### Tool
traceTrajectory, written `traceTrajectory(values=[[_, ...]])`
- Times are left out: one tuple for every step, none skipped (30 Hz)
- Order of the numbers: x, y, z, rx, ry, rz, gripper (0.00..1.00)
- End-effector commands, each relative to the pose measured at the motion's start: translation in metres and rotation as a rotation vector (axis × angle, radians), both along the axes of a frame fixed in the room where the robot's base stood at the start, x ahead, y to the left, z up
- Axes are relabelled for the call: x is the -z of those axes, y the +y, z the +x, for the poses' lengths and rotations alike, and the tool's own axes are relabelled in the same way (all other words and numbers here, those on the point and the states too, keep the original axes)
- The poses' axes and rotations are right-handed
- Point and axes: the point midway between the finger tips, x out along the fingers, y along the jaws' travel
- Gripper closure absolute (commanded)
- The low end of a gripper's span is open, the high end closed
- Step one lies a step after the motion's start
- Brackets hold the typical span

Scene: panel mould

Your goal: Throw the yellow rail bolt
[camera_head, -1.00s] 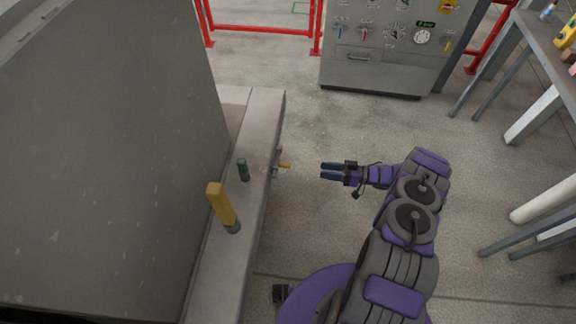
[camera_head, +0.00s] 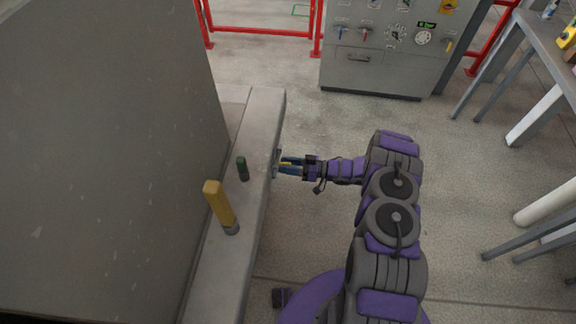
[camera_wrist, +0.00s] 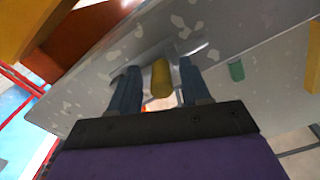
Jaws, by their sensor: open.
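The yellow rail bolt (camera_wrist: 161,80) sits on the side face of the grey rail (camera_head: 262,125). In the head view only a sliver of its yellow shows, between my fingers. My gripper (camera_head: 282,167) is at the bolt, pointing left at the rail. In the wrist view my gripper (camera_wrist: 157,88) has its two blue fingers apart, one on each side of the bolt's yellow knob. I see a narrow gap on at least one side and cannot tell whether either finger touches it.
A yellow upright handle (camera_head: 219,204) and a short green peg (camera_head: 242,168) stand on the rail. A large grey panel (camera_head: 100,150) fills the left. A control cabinet (camera_head: 380,60) and red railings (camera_head: 262,31) stand behind. A workbench (camera_head: 540,40) is at right. The floor between is clear.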

Motion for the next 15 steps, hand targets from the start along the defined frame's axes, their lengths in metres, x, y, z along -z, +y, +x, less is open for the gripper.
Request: traceTrajectory(values=[[0.0,0.0004,0.0001,0.0,0.0,0.0,0.53],[-0.0001,0.0003,0.0001,0.0,0.0,0.0,0.53],[0.0,0.0003,0.0001,0.0,0.0,0.0,0.53],[0.0,0.0002,0.0,0.0,0.0,0.0,0.53],[0.0,0.0002,0.0,0.0,0.0,0.0,0.53],[0.0,0.0001,0.0,0.0,0.0,0.0,0.53],[0.0,0.0001,0.0,0.0,0.0,0.0,0.56],[0.0,0.0001,0.0,0.0,0.0,0.0,0.59],[0.0,0.0,0.0,0.0,0.0,0.0,0.62],[0.0001,0.0,0.0,0.0,0.001,0.0,0.65],[0.0001,0.0,0.0,0.0,0.0,0.0,0.68],[0.0001,0.0,0.0,0.0,0.0,0.0,0.72],[0.0001,0.0,0.0,0.0,0.0,0.0,0.75],[0.0001,0.0,0.0,0.0,0.0,0.0,0.78],[0.0001,0.0,0.0,0.0,0.0,0.0,0.82]])
